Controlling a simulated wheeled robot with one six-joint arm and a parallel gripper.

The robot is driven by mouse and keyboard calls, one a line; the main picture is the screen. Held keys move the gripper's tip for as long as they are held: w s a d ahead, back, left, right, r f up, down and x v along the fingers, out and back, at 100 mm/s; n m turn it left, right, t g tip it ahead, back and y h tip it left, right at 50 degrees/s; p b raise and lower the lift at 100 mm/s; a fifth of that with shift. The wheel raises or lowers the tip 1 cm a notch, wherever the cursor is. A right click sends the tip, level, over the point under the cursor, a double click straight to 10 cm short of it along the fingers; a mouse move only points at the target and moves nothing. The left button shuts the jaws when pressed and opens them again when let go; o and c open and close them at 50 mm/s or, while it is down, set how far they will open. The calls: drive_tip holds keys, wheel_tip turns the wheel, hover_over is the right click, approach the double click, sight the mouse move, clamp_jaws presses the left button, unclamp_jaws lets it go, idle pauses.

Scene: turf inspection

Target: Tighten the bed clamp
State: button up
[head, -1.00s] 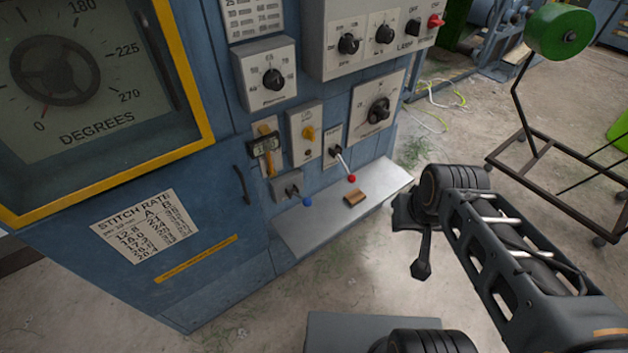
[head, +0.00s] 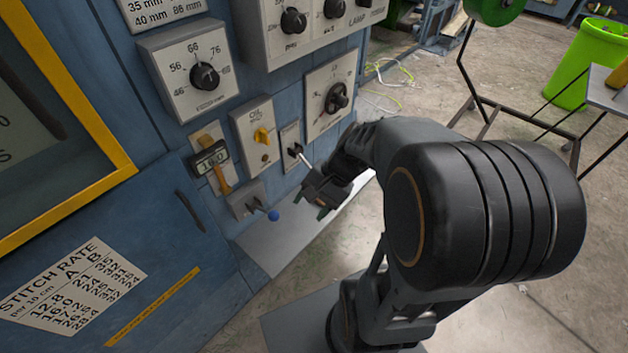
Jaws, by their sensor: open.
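No readable label marks the bed clamp, so I cannot tell for sure which control it is. A lever on a small grey plate (head: 291,143) has a pale rod (head: 303,158) pointing down and right. Its red ball end is hidden at my gripper. Below and left, a second short lever ends in a blue ball (head: 272,215). My gripper (head: 320,194) is open, close to the end of the pale rod. I cannot tell whether it touches the rod.
A grey shelf (head: 268,247) juts out below. Open floor (head: 560,300) and a green bin (head: 590,65) lie right.

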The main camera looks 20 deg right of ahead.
drive_tip(key=w+d+f+m+t+y+b, duration=0.3)
drive_tip(key=w+f+m+y+b, duration=0.15)
drive_tip(key=f+m, duration=0.3)
drive_tip(key=m+t+h+b, duration=0.2)
drive_tip(key=m+t+b, duration=0.2)
drive_tip(key=m+t, duration=0.9)
approach(309, 166)
drive_tip(key=s+d+f+m+g, duration=0.1)
drive_tip(key=s+d+f, duration=0.15)
drive_tip(key=s, duration=0.25)
drive_tip(key=shift+m, duration=0.25)
drive_tip(key=x, duration=0.8)
drive_tip(key=r+x, duration=0.1)
drive_tip(key=x, duration=0.3)
drive_tip(key=shift+w+d+b, duration=0.1)
drive_tip(key=shift+w+b, duration=0.3)
drive_tip(key=shift+w, duration=0.1)
drive_tip(key=shift+c, duration=0.3)
clamp_jaws()
